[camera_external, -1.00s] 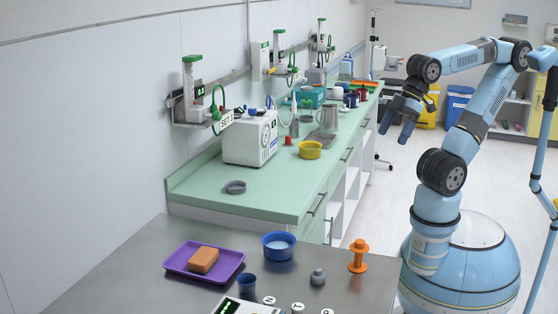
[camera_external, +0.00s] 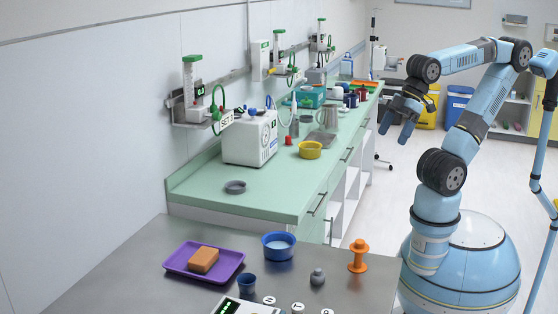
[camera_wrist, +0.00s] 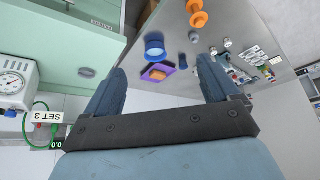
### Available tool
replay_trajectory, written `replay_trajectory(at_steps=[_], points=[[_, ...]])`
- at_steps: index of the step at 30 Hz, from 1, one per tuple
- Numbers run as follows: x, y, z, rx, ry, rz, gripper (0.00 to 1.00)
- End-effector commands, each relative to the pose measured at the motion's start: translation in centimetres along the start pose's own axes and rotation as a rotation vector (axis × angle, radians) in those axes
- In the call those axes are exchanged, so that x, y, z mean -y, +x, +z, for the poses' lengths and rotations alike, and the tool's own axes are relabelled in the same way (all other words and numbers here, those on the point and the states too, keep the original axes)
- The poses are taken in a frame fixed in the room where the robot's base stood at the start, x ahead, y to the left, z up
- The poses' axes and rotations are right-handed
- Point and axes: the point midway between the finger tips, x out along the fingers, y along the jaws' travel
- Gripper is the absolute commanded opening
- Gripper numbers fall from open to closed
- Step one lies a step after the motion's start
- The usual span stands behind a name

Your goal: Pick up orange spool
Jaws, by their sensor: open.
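The orange spool (camera_external: 358,256) stands upright on the grey metal table, near its right edge. It also shows in the wrist view (camera_wrist: 198,14) at the top, beyond my fingertips and a little right of centre. My gripper (camera_external: 396,122) is open and empty, high above the floor to the right of the green counter. It is well above and away from the spool. In the wrist view the two blue fingers of my gripper (camera_wrist: 162,78) are spread apart with nothing between them.
A blue bowl (camera_external: 279,246), a purple tray (camera_external: 177,262) with an orange-brown block (camera_external: 203,260), a blue cup (camera_external: 247,283) and a grey weight (camera_external: 317,277) are on the metal table. The green counter (camera_external: 215,196) stands behind it. The table around the spool is clear.

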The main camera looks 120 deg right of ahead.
Motion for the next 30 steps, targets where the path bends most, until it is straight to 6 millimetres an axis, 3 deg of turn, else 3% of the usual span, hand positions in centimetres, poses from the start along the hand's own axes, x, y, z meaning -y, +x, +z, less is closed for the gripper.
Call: replay_trajectory(at_steps=[23, 30], points=[[0.0, 0.1, 0.0, 0.006, -0.005, 0.001, 0.91], [0.7, 2.5, -0.1, 0.145, -0.120, 0.033, 0.91]])
